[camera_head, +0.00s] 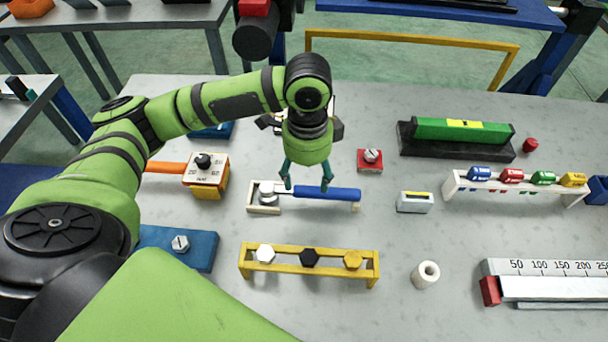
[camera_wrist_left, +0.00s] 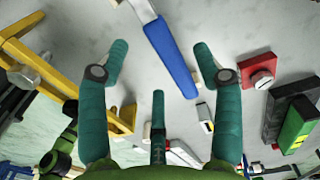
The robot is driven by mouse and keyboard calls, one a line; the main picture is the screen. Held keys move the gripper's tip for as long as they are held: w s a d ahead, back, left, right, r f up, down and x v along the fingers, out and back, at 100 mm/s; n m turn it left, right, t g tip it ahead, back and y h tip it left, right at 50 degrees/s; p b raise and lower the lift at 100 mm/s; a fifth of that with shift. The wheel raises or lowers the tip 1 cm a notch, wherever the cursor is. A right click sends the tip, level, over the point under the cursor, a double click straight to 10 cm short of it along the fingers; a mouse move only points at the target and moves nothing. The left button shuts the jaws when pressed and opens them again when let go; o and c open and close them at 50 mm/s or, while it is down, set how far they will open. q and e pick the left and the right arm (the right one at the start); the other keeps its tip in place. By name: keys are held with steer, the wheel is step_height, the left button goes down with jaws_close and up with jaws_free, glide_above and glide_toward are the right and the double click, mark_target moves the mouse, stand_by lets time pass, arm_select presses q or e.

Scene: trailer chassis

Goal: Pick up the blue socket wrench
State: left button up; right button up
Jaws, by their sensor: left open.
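The blue socket wrench (camera_head: 327,193) lies level across a pale rack, its blue handle to the right and its metal head at the rack's left block (camera_head: 264,197). My left gripper (camera_head: 306,184) points down above it, near where the shaft meets the handle. Its teal fingers are spread, with nothing held. In the left wrist view the wrench's blue handle (camera_wrist_left: 172,60) passes between the spread fingertips (camera_wrist_left: 160,47), and no finger is closed on it. The gap between fingers and wrench is hard to judge. My right gripper does not show.
A yellow rack (camera_head: 310,272) with bolts stands in front. A red block (camera_head: 370,160) and a small white box (camera_head: 415,202) are to the right. An orange switch box (camera_head: 207,175) is to the left. The grey tabletop (camera_head: 385,250) has some bare patches.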

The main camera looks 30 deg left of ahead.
mark_target(308, 192)
arm_select(q)
steer(key=shift+s+d+f+p, duration=0.15)
steer(key=shift+s+f+p, duration=0.1)
steer(key=shift+f, duration=0.4)
steer(key=shift+s+d+f+p, duration=0.15)
steer(key=shift+f+p, duration=0.1)
steer(key=shift+f, duration=0.35)
steer(key=f, duration=0.3)
steer(key=shift+w+a+f, duration=0.1)
steer(key=shift+w+f, duration=0.15)
steer(key=shift+w, duration=0.05)
steer(key=shift+f, duration=0.1)
steer(key=c, duration=1.2)
jaws_close()
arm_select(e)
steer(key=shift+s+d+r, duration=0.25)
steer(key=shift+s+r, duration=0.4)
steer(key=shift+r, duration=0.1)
